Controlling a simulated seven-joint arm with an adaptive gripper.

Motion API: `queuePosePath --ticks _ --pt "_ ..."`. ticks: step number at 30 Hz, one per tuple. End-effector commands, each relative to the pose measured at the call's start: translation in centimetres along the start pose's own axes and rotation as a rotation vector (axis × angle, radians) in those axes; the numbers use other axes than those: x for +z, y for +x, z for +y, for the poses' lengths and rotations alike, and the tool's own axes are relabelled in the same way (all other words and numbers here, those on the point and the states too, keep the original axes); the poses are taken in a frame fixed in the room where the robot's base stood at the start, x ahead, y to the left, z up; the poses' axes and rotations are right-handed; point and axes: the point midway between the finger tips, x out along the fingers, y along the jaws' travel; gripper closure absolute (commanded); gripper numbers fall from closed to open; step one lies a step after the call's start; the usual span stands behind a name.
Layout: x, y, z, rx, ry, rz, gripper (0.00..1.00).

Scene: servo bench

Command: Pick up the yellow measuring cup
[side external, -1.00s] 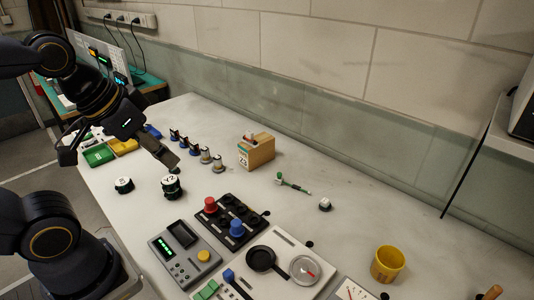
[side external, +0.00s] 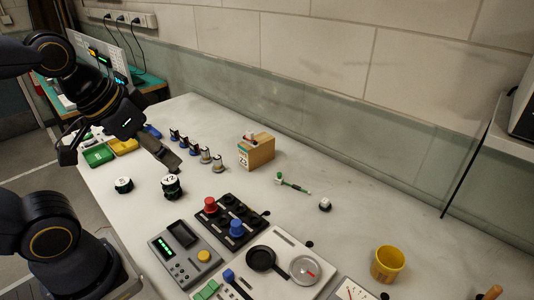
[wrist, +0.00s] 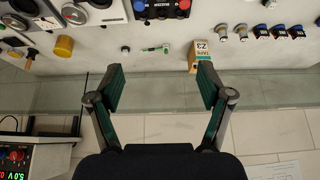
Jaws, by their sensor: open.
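The yellow measuring cup (side external: 387,263) stands upright near the right front of the bench in the side external view, with its open top showing. In the wrist view the yellow cup (wrist: 64,47) is at the upper left, outside the space between my fingers. My gripper (side external: 118,157) is at the left of the side view, far from the cup. In the wrist view my gripper (wrist: 160,78) has its two fingers spread wide with nothing between them.
A box labelled Z3 (side external: 257,152), a row of knobs (side external: 197,150), a black block with red and blue knobs (side external: 228,222) and a grey meter (side external: 184,254) lie between my gripper and the cup. A small white-topped knob (side external: 325,205) stands near the cup. Bench around the cup's back is clear.

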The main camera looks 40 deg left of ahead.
Motion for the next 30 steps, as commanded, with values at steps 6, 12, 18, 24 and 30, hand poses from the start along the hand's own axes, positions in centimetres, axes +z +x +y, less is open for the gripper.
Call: queuePosePath --ticks 6,12,18,24,30 --pt "0.0 0.0 0.0 0.0 0.0 0.0 0.08" --pt "0.0 0.0 0.0 0.0 -0.012 0.0 0.08" --pt "-4.7 -2.7 -0.3 -0.001 -0.158 0.085 0.08" --pt "-14.2 -3.2 2.4 0.049 -0.234 0.091 0.08" --pt "-22.7 1.2 9.9 0.097 -0.215 0.032 0.08"
